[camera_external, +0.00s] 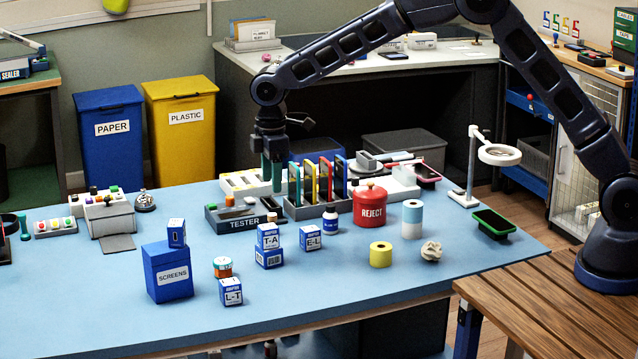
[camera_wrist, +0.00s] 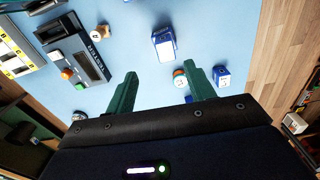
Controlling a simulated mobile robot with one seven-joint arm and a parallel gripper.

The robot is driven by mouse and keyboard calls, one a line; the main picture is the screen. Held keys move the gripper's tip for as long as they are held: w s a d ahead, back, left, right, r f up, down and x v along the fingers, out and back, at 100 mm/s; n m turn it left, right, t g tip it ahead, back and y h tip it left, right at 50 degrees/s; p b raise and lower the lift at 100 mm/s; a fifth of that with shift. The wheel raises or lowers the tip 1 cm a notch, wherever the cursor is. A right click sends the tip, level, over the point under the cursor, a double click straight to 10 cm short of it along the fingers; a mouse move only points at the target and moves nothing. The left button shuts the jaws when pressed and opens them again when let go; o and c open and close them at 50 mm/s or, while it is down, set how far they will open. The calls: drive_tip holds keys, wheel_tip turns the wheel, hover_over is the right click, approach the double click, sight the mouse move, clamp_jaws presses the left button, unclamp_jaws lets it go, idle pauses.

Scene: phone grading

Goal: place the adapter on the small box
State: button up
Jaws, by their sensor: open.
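Several small blue-and-white boxes stand on the blue table; I cannot tell which one is the adapter. The box marked T-A (camera_external: 268,237) sits on another blue-and-white box (camera_external: 268,258). The E-L box (camera_external: 311,238) stands to their right, and the L-T box (camera_external: 231,292) stands nearer the front. Another small box (camera_external: 177,233) sits on the blue SCREENS box (camera_external: 168,272). My gripper (camera_external: 272,186) points down behind the tester, above the table. In the wrist view its two green fingers (camera_wrist: 162,88) are apart, with nothing held between them.
The TESTER (camera_external: 244,218) and phone rack (camera_external: 318,208) stand close to my gripper. The red REJECT can (camera_external: 370,205), blue-white roll (camera_external: 412,219), yellow roll (camera_external: 381,254) and magnifier lamp (camera_external: 472,170) stand to the right. The front left of the table is clear.

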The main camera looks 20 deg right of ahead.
drive_tip(key=w+d+r+m+t, duration=0.1)
drive_tip(key=d+r+m, duration=0.1)
drive_tip(key=d+r, duration=0.55)
drive_tip(key=w+d+r+m, duration=0.15)
drive_tip(key=d+r, duration=0.25)
drive_tip(key=d, duration=0.7)
drive_tip(key=w+d+r+m+t, duration=0.1)
drive_tip(key=d+r+m, duration=0.1)
drive_tip(key=d+r, duration=0.55)
drive_tip(key=s+d+r+m, duration=0.2)
drive_tip(key=s+d+r, duration=0.15)
drive_tip(key=d, duration=0.65)
drive_tip(key=s+d+r+m, duration=0.2)
drive_tip(key=s+d+m, duration=0.15)
drive_tip(key=d, duration=0.75)
drive_tip(key=s+d+f+m+t, duration=0.2)
drive_tip(key=s+d+f+m, duration=0.2)
drive_tip(key=s+d, duration=1.4)
drive_tip(key=s+m, duration=0.2)
drive_tip(key=s, duration=0.1)
drive_tip(key=shift+s+d+m+t, duration=0.15)
drive_tip(key=shift+d+m+t, duration=0.15)
